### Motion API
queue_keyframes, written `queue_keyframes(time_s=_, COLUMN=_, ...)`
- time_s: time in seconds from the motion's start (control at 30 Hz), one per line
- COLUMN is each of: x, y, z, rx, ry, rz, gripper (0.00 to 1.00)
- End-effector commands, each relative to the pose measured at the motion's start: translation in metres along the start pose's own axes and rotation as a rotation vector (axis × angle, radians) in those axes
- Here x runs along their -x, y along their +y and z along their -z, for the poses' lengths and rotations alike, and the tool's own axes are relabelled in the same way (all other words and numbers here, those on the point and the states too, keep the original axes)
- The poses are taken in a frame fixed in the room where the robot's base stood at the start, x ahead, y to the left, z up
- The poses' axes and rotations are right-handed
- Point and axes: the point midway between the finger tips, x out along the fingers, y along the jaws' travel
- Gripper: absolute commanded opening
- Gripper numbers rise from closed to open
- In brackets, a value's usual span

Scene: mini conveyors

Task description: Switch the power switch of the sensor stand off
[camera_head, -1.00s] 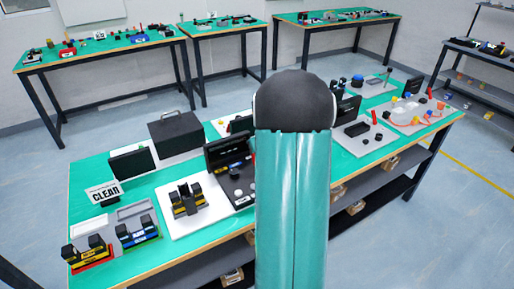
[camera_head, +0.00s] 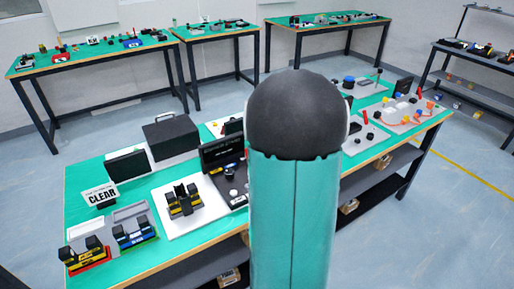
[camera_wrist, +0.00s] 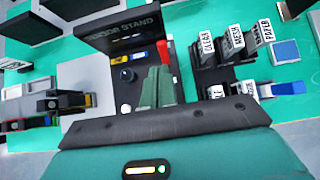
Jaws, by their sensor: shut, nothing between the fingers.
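The sensor stand (camera_wrist: 122,28) shows in the wrist view as a black upright panel with its name on it, above a dark base. On the base are a round dark knob (camera_wrist: 127,74), small blue and yellow labels, and a red part (camera_wrist: 163,52). I cannot tell which of these is the power switch or how it is set. My gripper (camera_wrist: 158,72) has its green fingers together, empty, over the right part of the base; contact cannot be told. In the head view the stand (camera_head: 222,152) is left of my arm, which hides part of it and my gripper.
In the wrist view, black holders with white labelled cards (camera_wrist: 232,42) stand close right of my fingers. A white board with black and yellow blocks (camera_head: 184,200) lies left of the stand in the head view. A black case (camera_head: 172,138) stands behind.

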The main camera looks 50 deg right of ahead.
Motion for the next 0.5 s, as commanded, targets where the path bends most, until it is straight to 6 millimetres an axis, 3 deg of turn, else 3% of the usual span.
queue_keyframes(time_s=0.2, x=0.029, y=-0.001, z=-0.011, rx=0.001, ry=-0.001, rz=0.001, gripper=0.00)
queue_keyframes(time_s=0.5, x=0.034, y=0.000, z=-0.011, rx=-0.001, ry=0.002, rz=0.000, gripper=0.00)
